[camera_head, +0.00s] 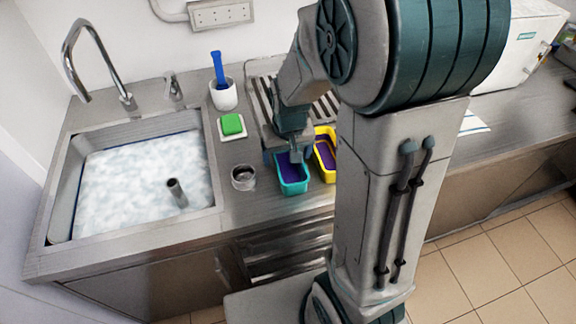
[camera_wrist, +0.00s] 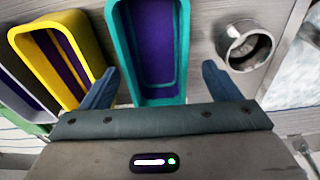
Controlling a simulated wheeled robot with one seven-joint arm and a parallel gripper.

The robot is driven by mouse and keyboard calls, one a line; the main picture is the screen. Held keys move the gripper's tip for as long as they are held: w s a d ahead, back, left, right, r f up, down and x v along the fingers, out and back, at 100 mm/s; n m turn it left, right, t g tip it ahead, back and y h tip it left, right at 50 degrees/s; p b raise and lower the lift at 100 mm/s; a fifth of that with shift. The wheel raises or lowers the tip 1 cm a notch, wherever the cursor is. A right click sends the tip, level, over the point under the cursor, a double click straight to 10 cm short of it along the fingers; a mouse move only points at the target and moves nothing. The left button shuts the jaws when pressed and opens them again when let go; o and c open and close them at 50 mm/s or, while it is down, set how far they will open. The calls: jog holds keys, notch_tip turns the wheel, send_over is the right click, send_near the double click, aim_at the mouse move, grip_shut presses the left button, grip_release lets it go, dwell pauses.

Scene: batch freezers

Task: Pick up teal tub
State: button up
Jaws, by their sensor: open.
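The teal tub (camera_head: 292,187) stands on the steel counter near its front edge, with dark purple contents. In the wrist view the teal tub (camera_wrist: 184,60) lies between my two blue fingers. My gripper (camera_wrist: 160,85) is open, with one finger on each side of the tub's near end. A gap shows on the right, and the left finger is close to the yellow tub's side. In the head view my gripper (camera_head: 290,156) is over the back of the tub, and the arm hides part of it. I cannot tell whether the fingers touch the tub.
A yellow tub (camera_head: 318,166) with purple contents stands just right of the teal one. A metal cup (camera_head: 244,178) stands to its left. A green sponge (camera_head: 232,124), a white pot (camera_head: 224,97) with a blue-handled tool and a foamy sink (camera_head: 75,172) are further left.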

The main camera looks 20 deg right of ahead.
aim_at(288, 170)
jog(key=shift+w+d+f+p, duration=0.15)
jog(key=shift+f, duration=1.1)
jog(key=shift+w+d+f+p, duration=0.1)
jog(key=shift+f+p, duration=0.05)
jog(key=shift+f, duration=1.1)
jog(key=c, duration=0.9)
